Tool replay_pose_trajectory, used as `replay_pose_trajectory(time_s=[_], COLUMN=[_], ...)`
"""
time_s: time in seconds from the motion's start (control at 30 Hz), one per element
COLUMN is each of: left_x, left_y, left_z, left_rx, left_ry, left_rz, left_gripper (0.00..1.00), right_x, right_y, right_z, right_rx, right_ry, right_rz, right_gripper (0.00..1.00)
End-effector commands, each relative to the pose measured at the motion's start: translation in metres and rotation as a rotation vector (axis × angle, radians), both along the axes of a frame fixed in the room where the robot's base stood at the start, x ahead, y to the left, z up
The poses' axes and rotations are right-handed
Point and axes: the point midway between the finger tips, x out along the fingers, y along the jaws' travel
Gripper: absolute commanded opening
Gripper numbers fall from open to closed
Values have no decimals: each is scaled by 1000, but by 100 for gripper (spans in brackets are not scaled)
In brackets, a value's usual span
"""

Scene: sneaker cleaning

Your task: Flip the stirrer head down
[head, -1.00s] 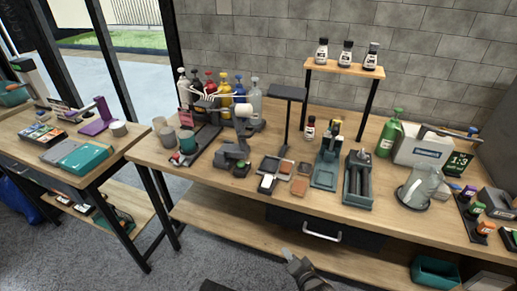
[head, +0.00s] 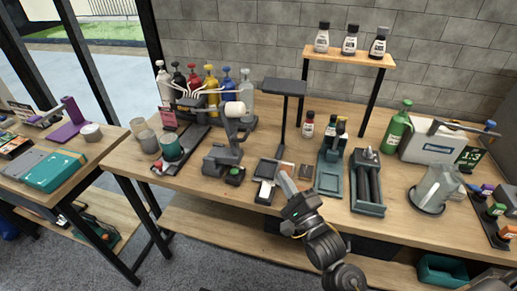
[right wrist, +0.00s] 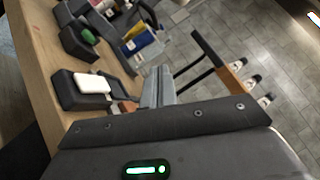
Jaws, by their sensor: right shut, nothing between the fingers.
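The stirrer stands on the bench in the head view, with a dark grey base (head: 220,160), an upright post and a pale cylindrical head (head: 234,109) at the top. The head appears raised. A green button (head: 235,172) sits at the base's front right; it also shows in the right wrist view (right wrist: 88,36). My right gripper (head: 284,176) is shut and empty, right of the stirrer near the bench's front edge and apart from it. Its closed fingers (right wrist: 158,88) show in the right wrist view. My left gripper is not in view.
A black stand (head: 284,88) rises behind. Green presses (head: 329,170) stand right.

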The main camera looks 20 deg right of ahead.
Motion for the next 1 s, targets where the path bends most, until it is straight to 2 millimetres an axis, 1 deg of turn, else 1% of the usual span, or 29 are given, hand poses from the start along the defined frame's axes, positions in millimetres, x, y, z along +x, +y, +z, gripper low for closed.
replay_pose_trajectory(time_s=[0.07, 0.17, 0.3, 0.4, 0.6, 0.7, 0.8, 1.0], left_x=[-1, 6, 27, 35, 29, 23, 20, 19], left_y=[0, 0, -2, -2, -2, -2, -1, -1], left_z=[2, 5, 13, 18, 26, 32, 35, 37], left_rx=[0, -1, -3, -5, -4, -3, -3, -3], left_ry=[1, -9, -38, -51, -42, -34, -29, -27], left_rz=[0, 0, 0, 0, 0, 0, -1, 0], left_gripper=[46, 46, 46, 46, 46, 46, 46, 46], right_x=[4, 15, 39, 60, 97, 103, 108, 112], right_y=[1, 3, 9, 14, 21, 35, 43, 51], right_z=[2, 7, 16, 22, 33, 39, 43, 45], right_rx=[0, 0, -1, 0, -1, 1, 0, -2], right_ry=[0, -2, -3, -2, -1, 1, 0, 0], right_rz=[0, 0, 2, 2, 3, 5, 2, 3], right_gripper=[0, 0, 0, 0, 0, 0, 0, 0])
